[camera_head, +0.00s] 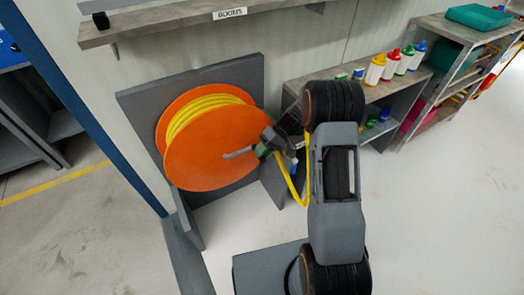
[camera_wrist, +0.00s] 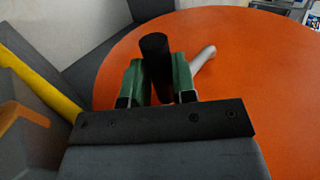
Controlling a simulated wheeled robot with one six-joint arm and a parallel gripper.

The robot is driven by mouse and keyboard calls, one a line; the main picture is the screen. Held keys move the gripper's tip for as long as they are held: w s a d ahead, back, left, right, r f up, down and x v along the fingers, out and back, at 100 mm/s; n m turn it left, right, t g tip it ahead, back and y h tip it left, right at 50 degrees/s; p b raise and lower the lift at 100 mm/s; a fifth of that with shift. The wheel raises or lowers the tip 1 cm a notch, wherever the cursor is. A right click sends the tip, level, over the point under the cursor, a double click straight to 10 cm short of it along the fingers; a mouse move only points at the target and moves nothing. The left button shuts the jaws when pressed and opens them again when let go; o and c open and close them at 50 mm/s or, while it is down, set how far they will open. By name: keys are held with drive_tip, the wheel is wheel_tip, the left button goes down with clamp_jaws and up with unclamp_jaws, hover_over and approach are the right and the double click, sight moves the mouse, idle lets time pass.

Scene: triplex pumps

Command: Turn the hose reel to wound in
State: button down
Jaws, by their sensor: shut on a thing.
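The hose reel (camera_head: 205,152) has orange discs with yellow hose (camera_head: 200,106) wound between them. It stands on a grey bracket against the wall in the head view. Its orange face (camera_wrist: 235,75) fills much of the wrist view. A pale grey crank arm (camera_head: 238,154) reaches right across the disc. My gripper (camera_head: 264,150) is at the right edge of the disc. In the wrist view its green fingers (camera_wrist: 157,78) are shut on the black crank handle (camera_wrist: 154,52). My gripper hides the handle in the head view.
A yellow hose length (camera_head: 291,182) hangs right of the reel, near my arm. A shelf with bottles (camera_head: 375,69) stands behind at the right. An overhead shelf (camera_head: 170,20) is above the reel. The floor (camera_head: 440,210) at right is clear.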

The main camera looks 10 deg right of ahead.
drive_tip(key=shift+d+f, duration=0.1)
drive_tip(key=shift+f, duration=0.4)
drive_tip(key=shift+f, duration=0.1)
drive_tip(key=c, duration=1.1)
unclamp_jaws()
drive_tip(key=shift+d, duration=0.15)
drive_tip(key=shift+o, duration=0.8)
drive_tip(key=shift+a, duration=0.2)
drive_tip(key=s+d+r+p, duration=0.1)
drive_tip(key=s+r+p, duration=0.4)
drive_tip(key=s+r, duration=0.8)
drive_tip(key=shift+s, duration=0.5)
